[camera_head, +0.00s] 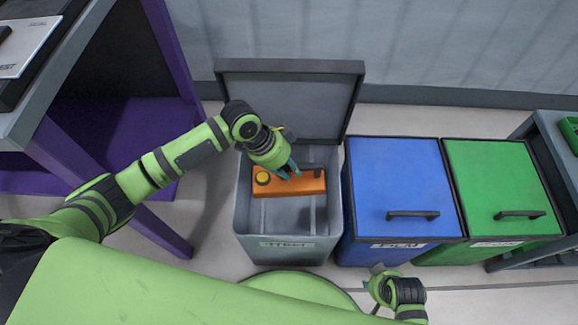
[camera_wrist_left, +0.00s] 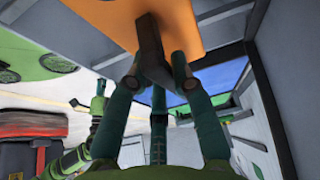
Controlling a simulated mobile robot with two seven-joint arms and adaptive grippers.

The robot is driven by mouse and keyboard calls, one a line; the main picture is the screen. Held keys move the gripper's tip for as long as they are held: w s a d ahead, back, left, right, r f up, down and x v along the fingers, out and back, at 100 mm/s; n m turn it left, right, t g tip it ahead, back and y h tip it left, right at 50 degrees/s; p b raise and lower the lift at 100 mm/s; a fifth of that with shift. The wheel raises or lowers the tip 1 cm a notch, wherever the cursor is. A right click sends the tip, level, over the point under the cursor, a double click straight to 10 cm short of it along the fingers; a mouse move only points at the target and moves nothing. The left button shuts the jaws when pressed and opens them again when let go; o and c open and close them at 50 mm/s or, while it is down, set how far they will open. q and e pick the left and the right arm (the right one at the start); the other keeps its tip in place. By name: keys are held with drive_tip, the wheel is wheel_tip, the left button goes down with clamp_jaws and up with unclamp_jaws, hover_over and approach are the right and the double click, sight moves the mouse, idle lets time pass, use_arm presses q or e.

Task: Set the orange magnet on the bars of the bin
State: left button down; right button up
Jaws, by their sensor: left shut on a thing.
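The orange magnet (camera_head: 289,185) is a flat block with a yellow round knob at its left end and a dark handle on top. It is within the opening of the grey bin (camera_head: 240,215), whose lid stands open. Light bars (camera_head: 312,215) run lengthwise inside the bin, partly hidden under the magnet. I cannot tell whether the magnet touches them. My left gripper (camera_head: 290,170) is shut on the magnet's handle. The left wrist view shows its fingers around the dark handle (camera_wrist_left: 150,50) against the orange body (camera_wrist_left: 195,22). My right gripper (camera_head: 378,280) is low, in front of the blue bin, its jaws unclear.
A blue bin (camera_head: 395,180) and a green bin (camera_head: 500,180), both closed, stand to the right. The raised grey lid (camera_head: 290,95) is behind the magnet. A purple-framed table (camera_head: 85,180) is at left, a grey table (camera_head: 545,150) at far right.

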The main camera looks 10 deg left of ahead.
use_arm(q)
drive_tip(key=shift+w+f, duration=0.1)
idle(0.5)
drive_tip(key=c, duration=1)
unclamp_jaws()
drive_tip(key=shift+s+f, duration=0.2)
drive_tip(key=shift+f, duration=0.05)
wheel_tip(320, 180, up, 10)
drive_tip(key=shift+w+r, duration=0.1)
drive_tip(key=shift+r, duration=0.1)
